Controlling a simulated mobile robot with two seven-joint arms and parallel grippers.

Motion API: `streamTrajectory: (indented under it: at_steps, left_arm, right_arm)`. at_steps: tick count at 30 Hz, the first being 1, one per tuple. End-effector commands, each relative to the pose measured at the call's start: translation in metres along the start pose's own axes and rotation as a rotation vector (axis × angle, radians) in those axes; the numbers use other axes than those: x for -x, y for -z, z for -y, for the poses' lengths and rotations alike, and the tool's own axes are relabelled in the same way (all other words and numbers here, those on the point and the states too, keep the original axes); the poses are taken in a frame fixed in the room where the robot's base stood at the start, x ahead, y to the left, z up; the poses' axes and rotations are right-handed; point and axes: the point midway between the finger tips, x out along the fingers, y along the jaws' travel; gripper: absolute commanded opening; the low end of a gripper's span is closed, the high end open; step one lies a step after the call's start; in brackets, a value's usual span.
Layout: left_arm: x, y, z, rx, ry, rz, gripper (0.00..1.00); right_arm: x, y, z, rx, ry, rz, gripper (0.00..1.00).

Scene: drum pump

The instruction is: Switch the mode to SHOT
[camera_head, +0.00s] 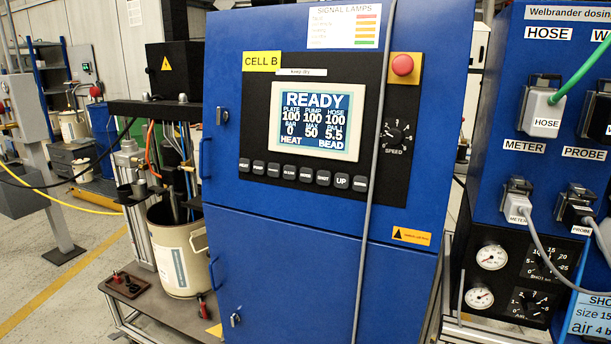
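The blue control cabinet (290,240) marked CELL B stands in the middle of the head view. Its lit screen (317,120) reads READY at the top, with HEAT and BEAD on the bottom line. PLATE, PUMP and HOSE each show 100; BAR shows 0 and MAX 50. A row of dark buttons (306,174) runs below the screen. One larger button (341,181) reads UP; most other button labels are too small to read. To the right are a SPEED knob (396,135) and a red mushroom button (402,65). Neither of my grippers is in view.
A thin grey rod or cable (372,180) runs down the cabinet front, right of the screen. A blue cabinet at right has HOSE, METER and PROBE connectors (541,112) and round gauges (492,257). A pail (178,250) stands under a press at left.

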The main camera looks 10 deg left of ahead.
Motion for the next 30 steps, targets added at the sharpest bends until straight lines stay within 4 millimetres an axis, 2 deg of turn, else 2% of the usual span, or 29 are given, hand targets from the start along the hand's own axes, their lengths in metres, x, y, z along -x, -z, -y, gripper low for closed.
streamTrajectory:
  at_steps: [7, 20, 30]
  left_arm:
    - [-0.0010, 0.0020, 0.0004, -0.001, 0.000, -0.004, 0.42]
    - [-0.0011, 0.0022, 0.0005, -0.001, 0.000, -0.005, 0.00]
    - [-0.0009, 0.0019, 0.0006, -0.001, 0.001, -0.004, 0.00]
  right_arm:
    - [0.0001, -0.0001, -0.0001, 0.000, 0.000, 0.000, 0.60]
    - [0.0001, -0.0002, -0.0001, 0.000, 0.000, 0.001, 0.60]
    - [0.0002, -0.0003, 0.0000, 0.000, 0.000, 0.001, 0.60]
